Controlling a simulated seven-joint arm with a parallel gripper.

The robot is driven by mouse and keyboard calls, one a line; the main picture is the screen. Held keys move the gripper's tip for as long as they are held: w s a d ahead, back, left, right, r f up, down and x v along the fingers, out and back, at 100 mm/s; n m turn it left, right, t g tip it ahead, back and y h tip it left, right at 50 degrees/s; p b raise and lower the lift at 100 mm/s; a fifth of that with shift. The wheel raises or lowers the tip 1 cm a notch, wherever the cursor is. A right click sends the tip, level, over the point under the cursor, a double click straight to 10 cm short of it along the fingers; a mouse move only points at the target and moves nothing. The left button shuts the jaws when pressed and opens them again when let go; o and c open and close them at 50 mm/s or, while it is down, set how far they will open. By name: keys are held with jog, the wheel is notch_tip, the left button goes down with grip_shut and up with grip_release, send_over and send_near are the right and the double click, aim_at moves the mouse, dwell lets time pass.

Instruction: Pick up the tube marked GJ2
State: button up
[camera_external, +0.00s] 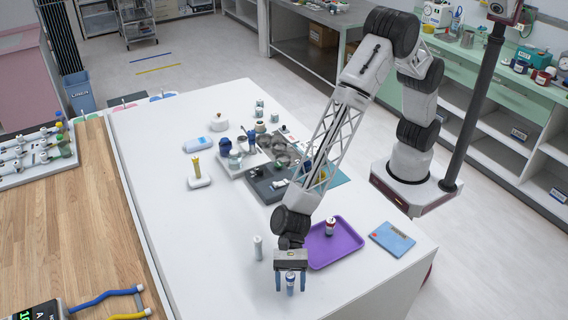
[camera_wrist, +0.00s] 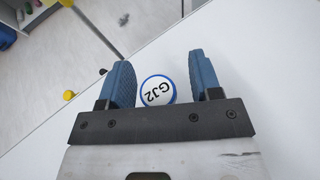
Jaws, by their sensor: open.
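The tube marked GJ2 (camera_wrist: 157,91) shows from above in the wrist view, a round white cap with a blue rim and dark letters. In the external view the tube (camera_external: 290,286) stands upright on the white table, with its blue and white body between my fingers. My gripper (camera_external: 291,282) is open around it, pointing down. In the wrist view the blue fingers of my gripper (camera_wrist: 160,85) lie on both sides of the cap. The tube is closer to the left finger, with a clear gap on the right.
A white tube (camera_external: 258,248) stands behind and left of my gripper. A purple tray (camera_external: 335,244) holds a red and white tube (camera_external: 330,226). A blue card (camera_external: 392,238) lies to its right. Several bottles and holders crowd the table's middle. The front left of the table (camera_external: 205,280) is clear.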

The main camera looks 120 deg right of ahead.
dwell(0.6)
jog(key=c, duration=1)
